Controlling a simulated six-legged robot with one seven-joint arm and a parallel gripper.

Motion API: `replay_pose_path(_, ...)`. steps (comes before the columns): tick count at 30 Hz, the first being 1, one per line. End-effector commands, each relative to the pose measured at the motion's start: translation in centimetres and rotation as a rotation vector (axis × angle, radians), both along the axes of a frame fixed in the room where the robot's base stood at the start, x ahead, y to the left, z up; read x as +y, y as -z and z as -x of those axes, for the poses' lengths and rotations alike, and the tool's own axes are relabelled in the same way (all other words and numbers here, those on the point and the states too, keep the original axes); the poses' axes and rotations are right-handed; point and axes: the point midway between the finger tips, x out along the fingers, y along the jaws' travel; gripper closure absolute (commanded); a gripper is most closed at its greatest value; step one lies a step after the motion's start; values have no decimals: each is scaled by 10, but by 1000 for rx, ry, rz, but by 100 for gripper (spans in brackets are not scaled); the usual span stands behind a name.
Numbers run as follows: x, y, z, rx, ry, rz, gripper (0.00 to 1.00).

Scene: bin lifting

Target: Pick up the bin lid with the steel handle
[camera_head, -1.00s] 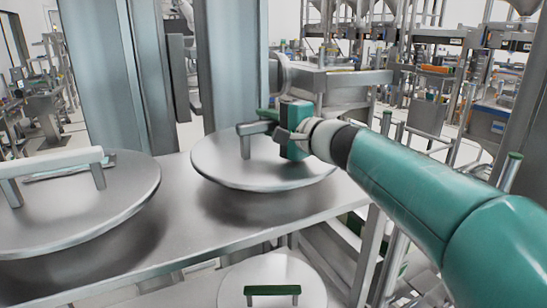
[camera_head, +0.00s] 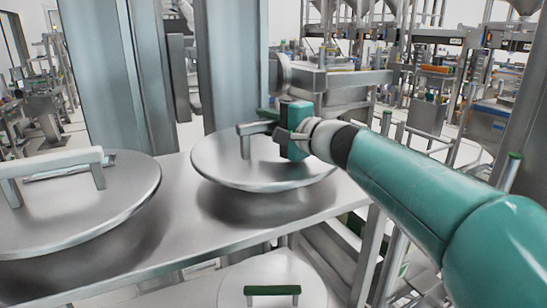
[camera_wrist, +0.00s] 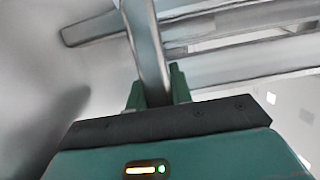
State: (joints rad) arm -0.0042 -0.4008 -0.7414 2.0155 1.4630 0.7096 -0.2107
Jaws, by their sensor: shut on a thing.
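The round steel lid with the steel handle (camera_head: 215,165) is at the middle of the steel shelf in the head view. A dark shadow lies under it; I cannot tell whether it touches the shelf. Its steel handle (camera_head: 246,140) stands up from the lid's top. My gripper (camera_head: 284,129) is at the right part of this handle and is shut on it. In the wrist view the handle (camera_wrist: 149,50) runs up from between the green fingers of my gripper (camera_wrist: 156,88). The grip point is partly hidden in the head view.
A lid with a white handle (camera_head: 52,160) is at left on the steel shelf (camera_head: 180,240). A lid with a green handle (camera_head: 272,290) is lower, in front. Steel columns (camera_head: 232,65) stand behind. A post with a green cap (camera_head: 510,170) is at right.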

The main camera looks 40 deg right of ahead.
Motion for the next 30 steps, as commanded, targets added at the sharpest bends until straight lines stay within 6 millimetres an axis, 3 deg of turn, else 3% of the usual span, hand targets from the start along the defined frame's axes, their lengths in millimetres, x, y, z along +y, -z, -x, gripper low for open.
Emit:
replay_pose_path(20,0,-5,0,-5,-1,2,100)
replay_pose_path(26,0,-23,1,-7,0,4,100)
replay_pose_path(30,0,-49,1,-8,1,6,100)
